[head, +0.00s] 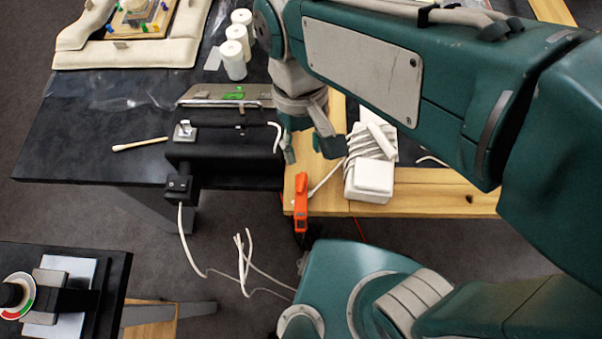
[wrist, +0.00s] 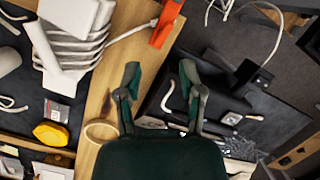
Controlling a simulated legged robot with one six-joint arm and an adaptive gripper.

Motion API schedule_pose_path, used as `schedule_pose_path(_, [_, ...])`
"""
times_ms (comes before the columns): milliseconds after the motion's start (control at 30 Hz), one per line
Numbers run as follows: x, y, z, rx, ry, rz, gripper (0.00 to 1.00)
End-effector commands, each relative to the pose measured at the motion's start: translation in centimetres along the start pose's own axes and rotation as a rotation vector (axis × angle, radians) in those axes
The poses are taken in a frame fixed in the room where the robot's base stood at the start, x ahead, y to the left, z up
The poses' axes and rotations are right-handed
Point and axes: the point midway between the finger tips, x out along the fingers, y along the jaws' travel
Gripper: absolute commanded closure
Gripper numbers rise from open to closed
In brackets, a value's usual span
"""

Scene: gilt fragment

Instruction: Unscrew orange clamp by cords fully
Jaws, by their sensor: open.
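The orange clamp (head: 301,205) is on the front edge of the wooden tabletop, beside the white cord-wrapped block (head: 372,180). In the wrist view the orange clamp (wrist: 166,24) is at the top centre, beyond my fingertips, with the wrapped block (wrist: 72,42) to its left. My gripper (head: 312,150) is above the wooden edge, behind the clamp in the head view. The wrist view shows my gripper (wrist: 160,82) open and empty, its two dark green fingers apart. I see no contact with the clamp. The clamp's screw cannot be made out clearly.
A black box (head: 222,152) lies on the black table just left of my gripper. Loose white cords (head: 243,262) hang or lie below the table edge. White rolls (head: 235,60) stand farther back, and a wooden stick (head: 140,144) lies at the left on clear tabletop.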

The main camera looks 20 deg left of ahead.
Motion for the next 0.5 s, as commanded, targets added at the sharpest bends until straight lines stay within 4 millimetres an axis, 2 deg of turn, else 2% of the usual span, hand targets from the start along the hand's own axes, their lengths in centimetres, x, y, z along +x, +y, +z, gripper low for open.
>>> schedule_pose_path(100, [-0.2, 0.8, -0.9, 0.275, -0.042, -0.069, 0.50])
schedule_pose_path(233, [-0.5, 1.4, -1.6, 0.522, -0.089, -0.127, 0.50])
schedule_pose_path(333, [-0.7, 1.7, -2.0, 0.636, -0.114, -0.152, 0.50])
schedule_pose_path(500, [-0.3, 1.7, -2.1, 0.691, -0.128, -0.164, 0.50])
